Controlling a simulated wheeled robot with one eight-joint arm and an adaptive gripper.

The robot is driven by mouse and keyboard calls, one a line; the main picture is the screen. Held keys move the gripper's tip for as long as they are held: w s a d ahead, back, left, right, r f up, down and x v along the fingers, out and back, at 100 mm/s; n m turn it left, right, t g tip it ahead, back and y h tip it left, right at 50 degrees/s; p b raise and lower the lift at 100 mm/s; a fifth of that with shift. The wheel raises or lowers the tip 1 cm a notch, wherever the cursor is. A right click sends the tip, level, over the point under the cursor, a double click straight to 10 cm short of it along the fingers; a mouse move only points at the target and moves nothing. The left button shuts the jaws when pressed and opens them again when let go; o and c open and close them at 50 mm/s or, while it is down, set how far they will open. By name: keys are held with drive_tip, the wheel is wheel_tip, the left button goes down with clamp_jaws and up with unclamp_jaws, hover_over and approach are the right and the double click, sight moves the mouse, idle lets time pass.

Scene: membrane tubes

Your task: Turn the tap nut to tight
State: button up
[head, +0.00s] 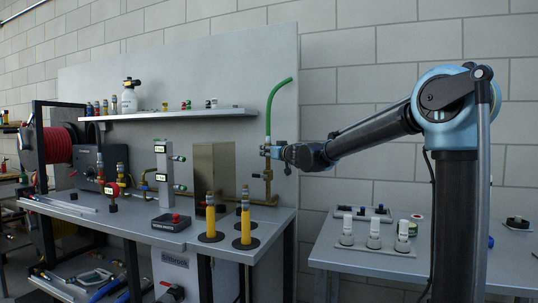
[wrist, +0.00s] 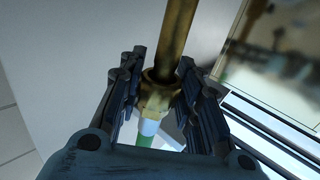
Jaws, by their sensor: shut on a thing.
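The brass tap nut (wrist: 158,98) sits between the two dark ridged fingers of my gripper (wrist: 158,78) in the wrist view. My gripper is shut on the nut, with a finger at each side. A brass pipe (wrist: 180,35) runs from the nut toward the top of the wrist view. A pale sleeve and a green hose (wrist: 143,140) show on its other side. In the head view my gripper (head: 273,152) is at the top of the brass tap pipe (head: 268,178), just below the green hose (head: 271,105). The nut is too small to make out there.
A workbench (head: 140,212) holds yellow-bodied tubes (head: 246,222), a red-buttoned box (head: 171,222) and a metal panel (head: 214,170). A shelf (head: 165,115) with bottles hangs behind. A second table (head: 340,262) with white-topped tubes (head: 374,232) stands to the right.

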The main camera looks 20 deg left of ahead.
drive_tip(key=shift+m+t+h, duration=1.8)
drive_tip(key=shift+m+h, duration=0.2)
drive_tip(key=shift+h, duration=0.6)
drive_tip(key=shift+m+t+h, duration=0.45)
drive_tip(key=shift+m+h, duration=0.6)
drive_tip(key=shift+h, duration=0.5)
drive_tip(key=shift+m+t+h, duration=0.45)
drive_tip(key=shift+m+h, duration=0.6)
drive_tip(key=shift+h, duration=0.5)
drive_tip(key=shift+m+g+h, duration=0.3)
drive_tip(key=shift+m+h, duration=1.6)
drive_tip(key=shift+h, duration=1.1)
drive_tip(key=shift+m+g+h, duration=0.8)
drive_tip(key=shift+m+h, duration=0.7)
drive_tip(key=shift+h, duration=0.7)
drive_tip(key=shift+m+g+h, duration=0.4)
drive_tip(key=shift+h, duration=0.1)
drive_tip(key=o, duration=1.1)
